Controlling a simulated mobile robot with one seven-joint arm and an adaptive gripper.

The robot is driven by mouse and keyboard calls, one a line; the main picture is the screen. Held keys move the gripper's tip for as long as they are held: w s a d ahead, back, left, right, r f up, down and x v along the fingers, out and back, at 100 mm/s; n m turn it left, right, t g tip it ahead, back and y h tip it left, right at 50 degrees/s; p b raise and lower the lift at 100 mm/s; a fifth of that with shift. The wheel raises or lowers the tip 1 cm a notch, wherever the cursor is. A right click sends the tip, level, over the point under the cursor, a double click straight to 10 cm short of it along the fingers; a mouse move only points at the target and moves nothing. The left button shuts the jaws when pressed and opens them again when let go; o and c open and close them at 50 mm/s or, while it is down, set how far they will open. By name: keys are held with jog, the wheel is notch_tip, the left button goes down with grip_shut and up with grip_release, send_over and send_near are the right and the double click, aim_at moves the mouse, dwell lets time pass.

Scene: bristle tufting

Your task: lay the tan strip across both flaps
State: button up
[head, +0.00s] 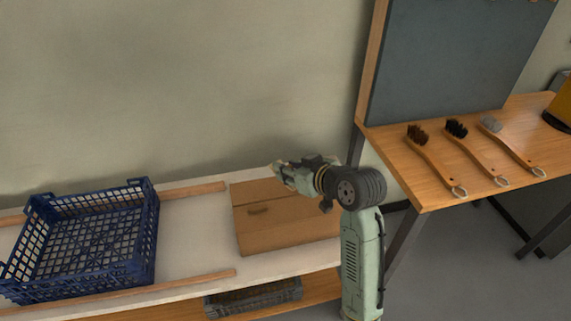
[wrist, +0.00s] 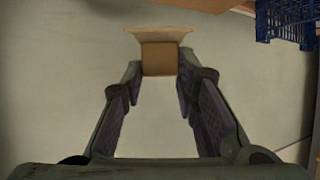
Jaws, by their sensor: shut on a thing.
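My gripper (head: 280,170) is at the end of my arm, pointing left above the back part of a brown cardboard box (head: 285,225). In the wrist view my gripper (wrist: 159,72) has its fingertips shut on a tan piece, the tan strip (wrist: 158,58), with a wider, paler part flaring at its far end. The strip is apart from the box as far as I can tell; it is hardly distinguishable in the head view. The box lies on the pale bench, with a line across its top and a small slot at left. My gripper and arm hide its back right part.
A blue mesh crate (head: 85,240) stands left of the box, between wooden rails (head: 150,287); it also shows in the wrist view (wrist: 285,22). A grey crate (head: 253,297) sits on a lower shelf. Several brushes (head: 436,163) lie on a wooden table (head: 400,150) at right, beside a dark board (head: 450,60).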

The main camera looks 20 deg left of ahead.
jog(key=shift+f+b, duration=2.5)
jog(key=shift+f, duration=0.85)
jog(key=shift+f+b, duration=0.55)
jog(key=o, duration=0.8)
jog(key=shift+o, duration=0.2)
jog(key=shift+s+d, duration=0.1)
jog(key=v, duration=1.1)
jog(key=shift+s+d+r, duration=0.2)
jog(key=shift+s+d, duration=0.05)
